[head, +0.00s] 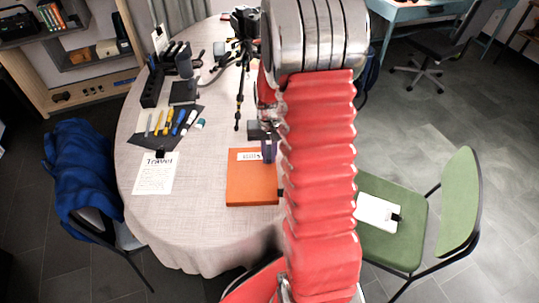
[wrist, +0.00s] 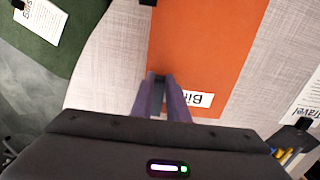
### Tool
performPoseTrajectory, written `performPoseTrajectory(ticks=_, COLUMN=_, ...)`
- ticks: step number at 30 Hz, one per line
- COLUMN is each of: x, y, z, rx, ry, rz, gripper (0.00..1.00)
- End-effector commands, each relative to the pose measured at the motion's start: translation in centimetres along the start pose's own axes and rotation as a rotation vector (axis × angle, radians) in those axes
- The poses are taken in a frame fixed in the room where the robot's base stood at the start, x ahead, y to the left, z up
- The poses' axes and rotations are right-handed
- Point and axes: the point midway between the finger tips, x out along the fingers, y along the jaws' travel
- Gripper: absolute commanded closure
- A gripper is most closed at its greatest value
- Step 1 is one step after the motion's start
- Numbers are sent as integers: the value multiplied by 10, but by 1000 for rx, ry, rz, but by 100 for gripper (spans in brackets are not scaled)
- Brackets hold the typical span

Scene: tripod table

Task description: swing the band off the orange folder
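The orange folder (head: 252,185) lies flat on the round table, with a white label near its far edge. It also shows in the wrist view (wrist: 205,45). I cannot make out the band clearly; a small black piece (wrist: 148,2) sits at the folder's edge in the wrist view, and a dark piece shows beside my arm in the head view. My gripper (wrist: 161,77) has purple fingers close together over the folder's edge, near the label. In the head view my gripper (head: 269,150) is partly hidden by my arm.
A "Travel" sheet (head: 156,173) lies left of the folder. Pens on a dark mat (head: 170,128), a black holder and a small tripod (head: 240,95) stand behind. A green chair (head: 395,220) holds a white paper. Bare tablecloth (head: 205,220) lies in front.

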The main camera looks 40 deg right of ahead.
Motion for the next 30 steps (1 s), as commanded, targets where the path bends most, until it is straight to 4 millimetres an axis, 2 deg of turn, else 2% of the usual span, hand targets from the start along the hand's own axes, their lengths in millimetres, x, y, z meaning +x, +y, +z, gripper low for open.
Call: performPoseTrajectory(ticks=30, x=-14, y=0, z=-5, rx=-1, ry=1, rz=0, gripper=90)
